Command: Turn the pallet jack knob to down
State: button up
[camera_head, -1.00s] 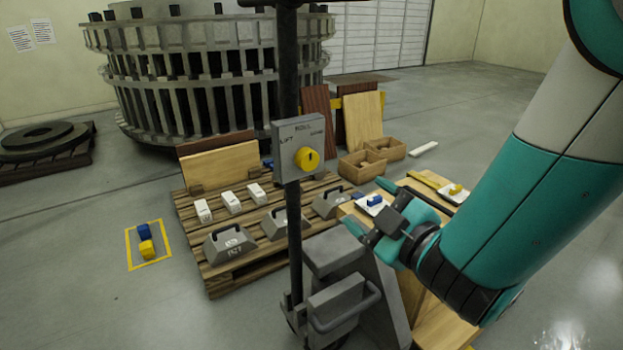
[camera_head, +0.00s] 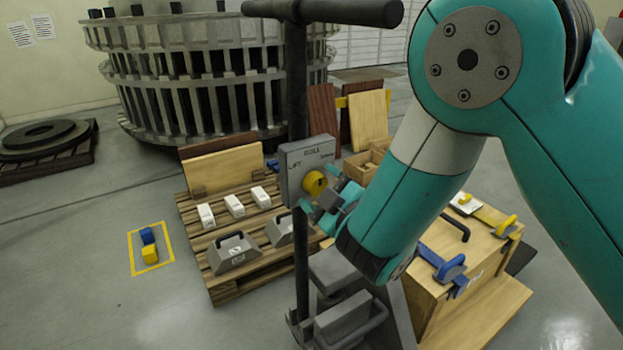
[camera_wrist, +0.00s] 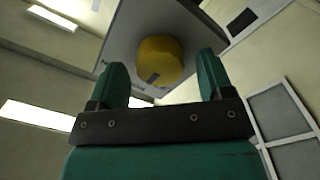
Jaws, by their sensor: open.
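The yellow knob (camera_head: 314,183) sits on the front of a grey control plate (camera_head: 306,155) on the pallet jack's dark upright post (camera_head: 299,240). The plate carries lettering, with LIFT at left and ROLL at top; the right-hand word is too small to read now. My gripper (camera_head: 322,196) is open right in front of the knob. In the wrist view the knob (camera_wrist: 159,60) shows ahead of and between the two teal fingers (camera_wrist: 165,84), with a dark mark low on its face. I cannot tell whether the fingers touch it.
The jack's handle bar (camera_head: 335,12) runs above the plate. A wooden pallet (camera_head: 225,285) with weights and white blocks stands behind left. A wooden bench (camera_head: 440,270) with clamps is below my arm. Open floor lies at the front left.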

jog(key=shift+w, duration=0.2)
jog(key=shift+c, duration=0.3)
jog(key=c, duration=0.9)
jog(key=shift+m, duration=0.3)
jog(key=m+p, duration=0.1)
jog(key=m, duration=0.4)
jog(key=shift+r, duration=0.1)
jog(key=shift+m+p, duration=1.15)
jog(key=shift+m, duration=0.95)
